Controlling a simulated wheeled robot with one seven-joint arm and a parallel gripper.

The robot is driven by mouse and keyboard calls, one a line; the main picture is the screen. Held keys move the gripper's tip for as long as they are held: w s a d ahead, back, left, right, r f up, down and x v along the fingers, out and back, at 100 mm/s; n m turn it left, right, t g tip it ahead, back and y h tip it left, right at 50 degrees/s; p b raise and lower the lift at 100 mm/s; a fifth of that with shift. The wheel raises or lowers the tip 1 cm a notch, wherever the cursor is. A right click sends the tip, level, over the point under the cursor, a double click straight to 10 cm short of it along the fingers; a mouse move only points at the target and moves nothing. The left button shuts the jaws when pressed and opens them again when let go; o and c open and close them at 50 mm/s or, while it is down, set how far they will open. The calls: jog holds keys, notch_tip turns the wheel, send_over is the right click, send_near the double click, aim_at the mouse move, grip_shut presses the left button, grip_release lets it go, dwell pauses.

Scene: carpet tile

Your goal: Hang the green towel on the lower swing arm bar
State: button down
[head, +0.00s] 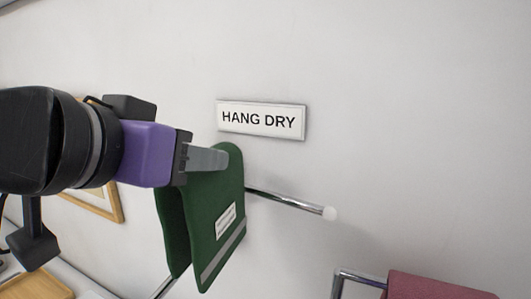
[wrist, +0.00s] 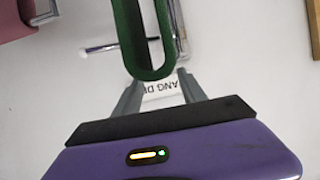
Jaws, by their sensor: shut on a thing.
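The green towel (head: 203,235) hangs folded, with two flaps down, a white label and a pale stripe near its lower edge. My gripper (head: 222,158) is shut on the towel's top fold. In the wrist view the fold of the towel (wrist: 152,73) lies between the fingers (wrist: 158,87). A chrome bar with a white end cap (head: 290,201) sticks out to the right from behind the towel. A second chrome piece (head: 164,288) shows below the towel at the left; its rest is hidden. I cannot tell whether the towel is over either bar.
A "HANG DRY" sign (head: 261,119) is on the white wall above the towel. A dark pink towel (head: 435,287) hangs on a chrome rail (head: 345,279) at the lower right. A wooden frame (head: 106,203) and a wooden tray (head: 38,287) are at the left.

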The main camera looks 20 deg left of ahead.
jog(key=shift+a+p, duration=0.5)
jog(key=shift+a, duration=2.35)
jog(key=shift+s+f+b, duration=0.1)
jog(key=shift+f+b, duration=5.3)
jog(key=shift+f, duration=3.75)
jog(key=c, duration=0.6)
grip_release()
jog(key=shift+b+v, duration=0.75)
jog(key=shift+v, duration=3.15)
jog(key=shift+s, duration=0.1)
